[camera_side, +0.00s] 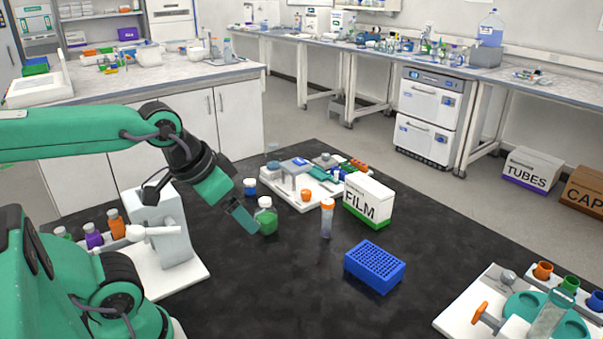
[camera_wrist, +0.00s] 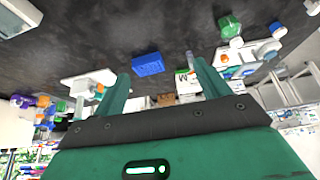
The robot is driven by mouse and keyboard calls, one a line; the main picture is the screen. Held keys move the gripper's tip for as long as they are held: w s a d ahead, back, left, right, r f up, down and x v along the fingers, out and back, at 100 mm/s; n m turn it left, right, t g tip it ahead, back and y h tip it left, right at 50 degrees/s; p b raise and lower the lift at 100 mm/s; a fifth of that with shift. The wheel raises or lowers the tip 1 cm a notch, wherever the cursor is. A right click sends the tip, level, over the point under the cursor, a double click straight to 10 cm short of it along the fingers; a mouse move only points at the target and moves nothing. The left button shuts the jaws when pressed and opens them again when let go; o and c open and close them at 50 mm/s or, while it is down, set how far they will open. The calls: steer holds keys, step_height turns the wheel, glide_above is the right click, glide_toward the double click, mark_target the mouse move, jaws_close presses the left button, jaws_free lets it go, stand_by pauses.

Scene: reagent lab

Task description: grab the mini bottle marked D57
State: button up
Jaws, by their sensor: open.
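No D57 mark is legible in either view. A small green bottle (camera_side: 265,220) with a pale cap stands on the black bench in the side view, just right of my gripper (camera_side: 243,216). It appears near the top right of the wrist view (camera_wrist: 230,26). A smaller blue bottle (camera_side: 250,188) stands behind it, left of a white tray. My gripper is open, its two fingers spread with nothing between them in the wrist view (camera_wrist: 162,85). It points down toward the bench beside the green bottle; I cannot tell whether they touch.
A blue rack (camera_side: 374,267) sits farther forward. A white tray (camera_side: 318,203) with labware lies behind. A white device with several bottles (camera_side: 162,240) stands left. The front middle bench is clear.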

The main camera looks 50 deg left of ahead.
steer(key=shift+w, duration=0.1)
steer(key=n+g, duration=0.2)
steer(key=g, duration=0.2)
glide_toward(264, 200)
steer(key=d, duration=0.6)
steer(key=shift+g, duration=0.7)
steer(key=a+f, duration=0.2)
steer(key=f, duration=0.1)
steer(key=w+a+f, duration=0.1)
steer(key=a+f, duration=0.2)
steer(key=shift+w+a+f, duration=0.15)
steer(key=shift+w+a, duration=0.05)
steer(key=shift+a, duration=0.05)
steer(key=shift+a+f, duration=0.3)
steer(key=shift+f, duration=1.35)
